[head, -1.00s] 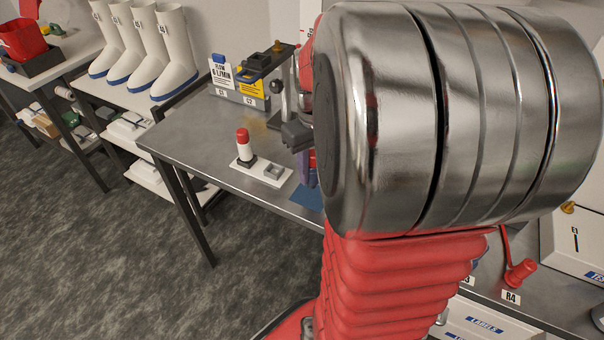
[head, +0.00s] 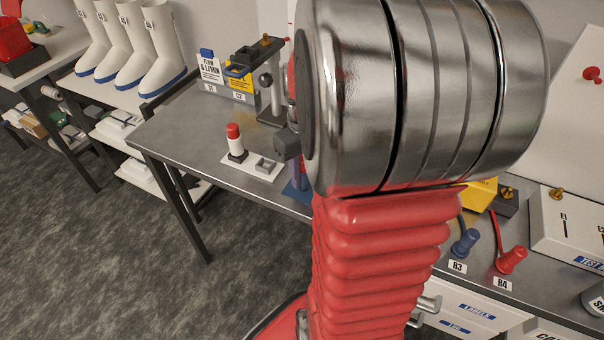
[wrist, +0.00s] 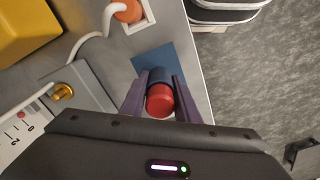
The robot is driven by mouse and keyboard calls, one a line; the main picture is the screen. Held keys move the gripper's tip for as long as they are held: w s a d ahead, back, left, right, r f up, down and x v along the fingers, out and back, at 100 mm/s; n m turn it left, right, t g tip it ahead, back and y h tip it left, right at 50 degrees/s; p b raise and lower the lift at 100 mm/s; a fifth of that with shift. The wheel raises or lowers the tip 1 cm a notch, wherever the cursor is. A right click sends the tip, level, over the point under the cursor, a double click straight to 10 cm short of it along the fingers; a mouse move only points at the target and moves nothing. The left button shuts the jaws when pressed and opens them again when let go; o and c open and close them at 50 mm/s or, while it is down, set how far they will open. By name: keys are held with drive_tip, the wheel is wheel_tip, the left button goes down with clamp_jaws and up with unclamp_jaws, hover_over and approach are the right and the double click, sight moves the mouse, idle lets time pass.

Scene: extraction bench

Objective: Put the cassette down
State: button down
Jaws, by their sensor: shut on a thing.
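The cassette (wrist: 160,101) is a short cylinder with a dark blue body and a red end. It sits between the two purple fingers of my gripper (wrist: 159,84) in the wrist view, and the fingers are shut on it. A blue mat (wrist: 152,59) lies under the fingertips, near the bench edge. I cannot tell whether the cassette touches the mat. In the head view my arm hides most of the gripper, and a corner of the blue mat (head: 290,194) shows below the fingers.
A white bottle with a red cap (head: 235,140) stands on a white plate (head: 263,174) left of the gripper. A flow-labelled stand (head: 213,72) is behind. Blue and red plugs (head: 511,260) and a test box (head: 567,228) are on the right. The bench's left part is clear.

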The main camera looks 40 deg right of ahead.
drive_tip(key=c, duration=1.4)
unclamp_jaws()
drive_tip(key=shift+o, duration=0.2)
drive_tip(key=shift+r, duration=0.1)
wheel_tip(320, 180, up, 12)
drive_tip(key=shift+f, duration=0.1)
drive_tip(key=shift+a, duration=0.25)
drive_tip(key=s+a+n+t, duration=0.1)
drive_tip(key=s+a+t, duration=0.1)
drive_tip(key=a, duration=0.9)
drive_tip(key=s+a+n+t, duration=0.1)
drive_tip(key=s+a+t, duration=0.1)
drive_tip(key=a, duration=1)
drive_tip(key=shift+a+r+t, duration=0.15)
drive_tip(key=shift+r+t, duration=0.05)
drive_tip(key=shift+t, duration=0.6)
